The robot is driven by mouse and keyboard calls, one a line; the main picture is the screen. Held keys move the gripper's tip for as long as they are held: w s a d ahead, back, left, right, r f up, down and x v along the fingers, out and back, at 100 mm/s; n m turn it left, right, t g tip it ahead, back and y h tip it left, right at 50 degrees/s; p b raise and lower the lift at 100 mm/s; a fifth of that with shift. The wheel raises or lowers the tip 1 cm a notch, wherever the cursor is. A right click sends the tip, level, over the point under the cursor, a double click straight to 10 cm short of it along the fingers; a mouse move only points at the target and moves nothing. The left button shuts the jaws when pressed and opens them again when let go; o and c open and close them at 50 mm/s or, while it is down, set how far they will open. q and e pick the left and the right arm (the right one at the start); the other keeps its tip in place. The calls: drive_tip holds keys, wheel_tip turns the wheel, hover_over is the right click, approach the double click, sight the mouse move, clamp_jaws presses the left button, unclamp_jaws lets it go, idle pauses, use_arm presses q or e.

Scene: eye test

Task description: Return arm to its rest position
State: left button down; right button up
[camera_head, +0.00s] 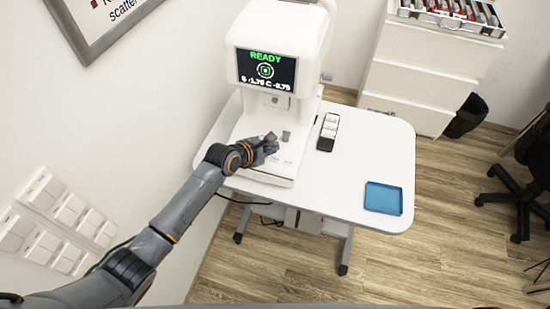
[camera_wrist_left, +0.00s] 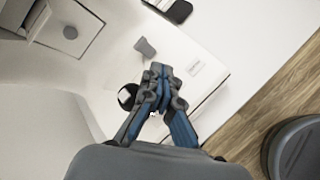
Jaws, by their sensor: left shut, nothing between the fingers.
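My left arm (camera_head: 180,212) reaches in from the lower left in the head view. My left gripper (camera_head: 270,138) is shut and empty, over the base of a white eye-test machine (camera_head: 262,174). In the left wrist view the gripper (camera_wrist_left: 158,72) has its fingertips together, near a small grey joystick (camera_wrist_left: 145,47) on that base. The joystick also shows in the head view (camera_head: 286,135), just right of the fingers; I cannot tell whether they touch. The machine's screen (camera_head: 266,68) reads READY in green. My right gripper is not in view.
The machine stands on a white table (camera_head: 345,190). A black holder with white cards (camera_head: 328,132) and a blue tray (camera_head: 383,198) are on its right part. A framed sign (camera_head: 100,25) and wall racks (camera_head: 58,220) are at the left. A drawer cabinet (camera_head: 420,65) stands behind.

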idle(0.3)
use_arm(q)
drive_tip(key=shift+s+f, duration=0.1)
drive_tip(key=shift+s, duration=0.25)
drive_tip(key=s+a+r+m+g+y, duration=0.1)
drive_tip(key=s+a+m+g+y, duration=0.1)
drive_tip(key=s+a+m, duration=0.7)
drive_tip(key=s+a+r+m+g+y, duration=0.15)
drive_tip(key=s+a+m, duration=0.25)
drive_tip(key=s, duration=0.9)
drive_tip(key=s+a+r+m+g+y, duration=0.1)
drive_tip(key=s+a+m+y, duration=0.2)
drive_tip(key=s+a+m, duration=0.6)
drive_tip(key=s+d+f+n+g+b, duration=0.1)
drive_tip(key=s+f+b, duration=0.1)
drive_tip(key=f, duration=1.4)
drive_tip(key=s+d+f+n+g+b, duration=0.1)
drive_tip(key=s+f+b, duration=0.1)
drive_tip(key=f, duration=1.4)
drive_tip(key=s+a+f+b, duration=0.2)
drive_tip(key=s+f+b, duration=0.1)
drive_tip(key=s+f, duration=1.3)
wheel_tip(320, 180, down, 2)
drive_tip(key=shift+s+a+f+m+g, duration=0.1)
drive_tip(key=shift+s+a+m+g, duration=0.2)
drive_tip(key=shift+s+a+g, duration=0.1)
